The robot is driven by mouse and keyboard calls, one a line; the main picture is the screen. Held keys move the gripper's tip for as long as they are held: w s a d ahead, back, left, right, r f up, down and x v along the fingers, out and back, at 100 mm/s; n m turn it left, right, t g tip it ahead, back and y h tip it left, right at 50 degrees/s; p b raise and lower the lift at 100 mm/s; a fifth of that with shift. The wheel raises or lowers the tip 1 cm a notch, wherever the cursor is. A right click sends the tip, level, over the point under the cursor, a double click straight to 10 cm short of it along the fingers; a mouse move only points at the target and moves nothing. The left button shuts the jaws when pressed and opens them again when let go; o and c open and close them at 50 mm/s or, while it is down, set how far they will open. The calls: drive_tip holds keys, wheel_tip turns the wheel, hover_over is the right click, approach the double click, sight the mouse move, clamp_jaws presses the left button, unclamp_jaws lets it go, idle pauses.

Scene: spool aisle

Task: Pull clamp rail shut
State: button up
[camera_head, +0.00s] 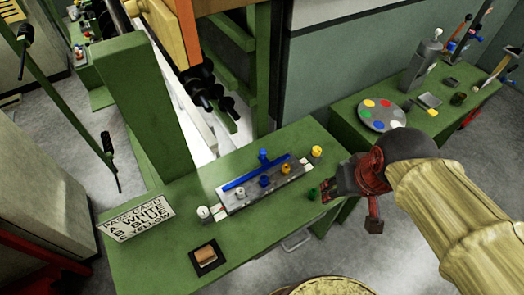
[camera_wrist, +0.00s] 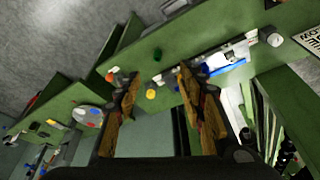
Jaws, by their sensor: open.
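The clamp rail (camera_head: 254,172) is a blue bar with an upright blue knob, lying along the far side of a grey block (camera_head: 236,206) on the green bench. White, blue and yellow-brown pegs stand along the block in front of the rail. In the wrist view part of the blue rail (camera_wrist: 222,66) shows beyond one finger. My gripper (camera_head: 348,193) is open and empty, to the right of the block near the bench's right end, apart from the rail. Its two fingers (camera_wrist: 158,75) show in the wrist view, partly covering the bench.
A yellow spool (camera_head: 316,152) and a green one (camera_head: 312,194) stand near my gripper; a white one (camera_head: 203,212) stands left of the block. A lettered sign (camera_head: 138,218) and dark tray (camera_head: 197,267) are further left. A second bench (camera_head: 352,104) holds a colour disc (camera_head: 366,120).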

drive_tip(key=w+a+f+n+g+p, duration=0.1)
drive_tip(key=w+a+f+g, duration=0.1)
drive_tip(key=w+a+f, duration=0.3)
drive_tip(key=w+a+f+n+g+p, duration=0.1)
drive_tip(key=w+a+f, duration=0.15)
drive_tip(key=w, duration=0.45)
drive_tip(key=n, duration=0.1)
hover_over(263, 150)
drive_tip(key=shift+g, duration=0.3)
wheel_tip(263, 150, down, 9)
drive_tip(key=shift+r+p, duration=0.2)
drive_tip(key=shift+p, duration=0.15)
wheel_tip(263, 150, down, 8)
drive_tip(key=shift+r+b, duration=0.25)
drive_tip(key=shift+b, duration=0.25)
drive_tip(key=shift+c, duration=0.7)
clamp_jaws()
